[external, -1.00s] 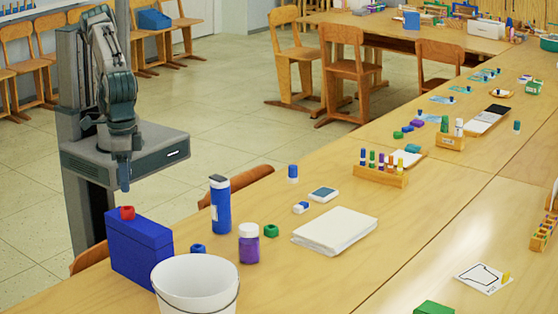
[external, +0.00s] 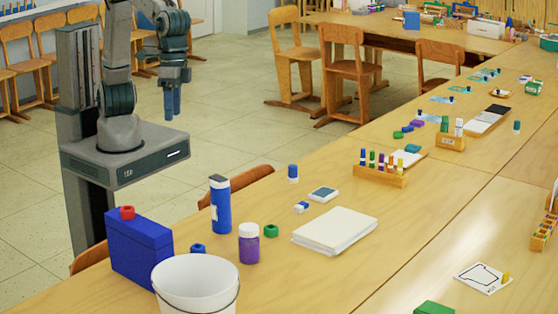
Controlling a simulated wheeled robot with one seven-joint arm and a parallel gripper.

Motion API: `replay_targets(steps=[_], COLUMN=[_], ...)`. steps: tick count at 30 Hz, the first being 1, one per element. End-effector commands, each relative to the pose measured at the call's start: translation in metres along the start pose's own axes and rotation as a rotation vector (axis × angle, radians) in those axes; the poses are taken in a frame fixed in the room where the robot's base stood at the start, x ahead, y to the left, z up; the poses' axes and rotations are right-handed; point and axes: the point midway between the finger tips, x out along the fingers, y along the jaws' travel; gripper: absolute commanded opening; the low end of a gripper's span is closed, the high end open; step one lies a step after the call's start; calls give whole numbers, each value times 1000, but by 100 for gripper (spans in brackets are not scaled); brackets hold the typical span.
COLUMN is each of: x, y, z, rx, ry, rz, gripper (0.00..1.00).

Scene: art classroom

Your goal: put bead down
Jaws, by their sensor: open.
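A red bead (external: 127,213) sits on top of the blue box (external: 140,248) at the near left of the table. A dark blue bead (external: 198,249) lies on the table by the white bucket, and a green bead (external: 271,231) lies to the right of the purple jar. I cannot tell which bead the task means. My gripper (external: 172,114) is open, points down and is raised behind the table, above and well apart from the beads. I see nothing between its fingers.
A blue bottle (external: 220,205), a purple jar (external: 249,244) and a white bucket (external: 196,284) stand near the box. A white paper stack (external: 336,230) and a wooden marker rack (external: 381,176) lie further right.

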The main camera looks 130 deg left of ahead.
Motion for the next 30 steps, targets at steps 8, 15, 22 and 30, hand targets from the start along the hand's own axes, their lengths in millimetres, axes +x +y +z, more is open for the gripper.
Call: replay_targets(steps=[8, 15, 22, 30], x=[-17, -3, 12, 15], y=[-126, -210, -246, -249], z=[22, 62, 84, 87], rx=[222, 420, 525, 540], ry=[84, 180, 227, 229], rz=[38, 0, -46, -53], gripper=[53, 53, 53, 53])
